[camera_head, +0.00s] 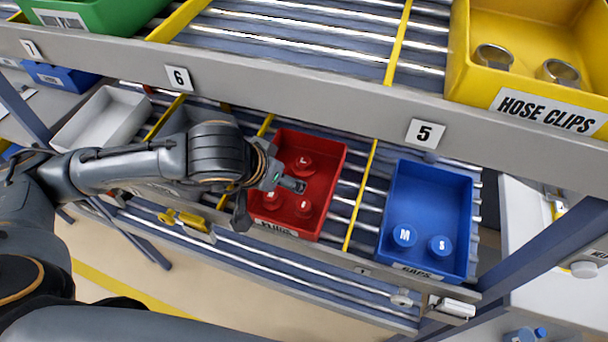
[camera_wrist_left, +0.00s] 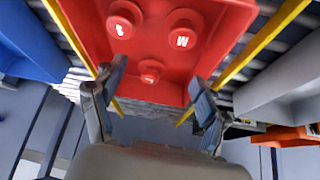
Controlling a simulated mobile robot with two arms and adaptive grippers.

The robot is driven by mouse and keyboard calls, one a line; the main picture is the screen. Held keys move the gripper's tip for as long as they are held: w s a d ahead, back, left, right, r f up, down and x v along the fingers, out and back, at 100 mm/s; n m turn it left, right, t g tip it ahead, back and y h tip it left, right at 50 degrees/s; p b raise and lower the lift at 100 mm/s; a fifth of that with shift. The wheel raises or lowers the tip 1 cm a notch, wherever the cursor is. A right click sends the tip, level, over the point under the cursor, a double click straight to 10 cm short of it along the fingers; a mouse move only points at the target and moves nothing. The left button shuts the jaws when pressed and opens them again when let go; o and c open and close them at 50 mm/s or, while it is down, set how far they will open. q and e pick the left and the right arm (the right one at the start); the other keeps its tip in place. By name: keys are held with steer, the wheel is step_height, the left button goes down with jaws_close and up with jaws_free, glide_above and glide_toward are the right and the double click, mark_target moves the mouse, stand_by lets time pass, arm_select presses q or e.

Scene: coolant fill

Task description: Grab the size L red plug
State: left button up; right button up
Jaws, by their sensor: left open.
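The red bin (camera_head: 330,185) on the lower shelf holds three red plugs. My left gripper (camera_head: 268,200) reaches over the bin from the left, open and empty, partly covering the bin's left side. My right gripper is out of view.
A blue bin (camera_head: 455,215) with blue plugs stands right of the red bin. A grey bin (camera_head: 185,122) is to its left. The upper shelf's front rail (camera_head: 300,95) crosses above the lower bins, with a yellow hose clips bin (camera_head: 530,80) up right.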

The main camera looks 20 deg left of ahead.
mark_target(304, 160)
arm_select(q)
steer(key=b, duration=0.4)
steer(key=shift+w+d+f+b, duration=0.15)
steer(key=shift+f+b, duration=0.1)
steer(key=shift+b, duration=0.15)
steer(key=shift+w+d+r+p, duration=0.2)
steer(key=shift+w+r+p, duration=0.35)
steer(key=shift+w+p, duration=0.35)
steer(key=shift+w+d+f+p, duration=0.1)
steer(key=shift+w+d+p, duration=0.1)
steer(key=shift+w, duration=0.4)
steer(key=shift+w+d+f+p, duration=0.1)
steer(key=shift+w+p, duration=0.1)
steer(key=shift+w, duration=0.35)
steer(key=shift+w+d, duration=0.1)
steer(key=shift+w, duration=0.45)
steer(key=b+x, duration=0.1)
steer(key=x, duration=0.3)
steer(key=shift+w+d+f, duration=0.1)
steer(key=shift+w+f, duration=0.15)
steer(key=shift+w, duration=0.1)
steer(key=shift+w+f, duration=0.25)
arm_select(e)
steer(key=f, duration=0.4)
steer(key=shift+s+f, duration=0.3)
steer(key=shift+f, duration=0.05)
arm_select(q)
steer(key=shift+s, duration=0.1)
steer(key=c, duration=0.9)
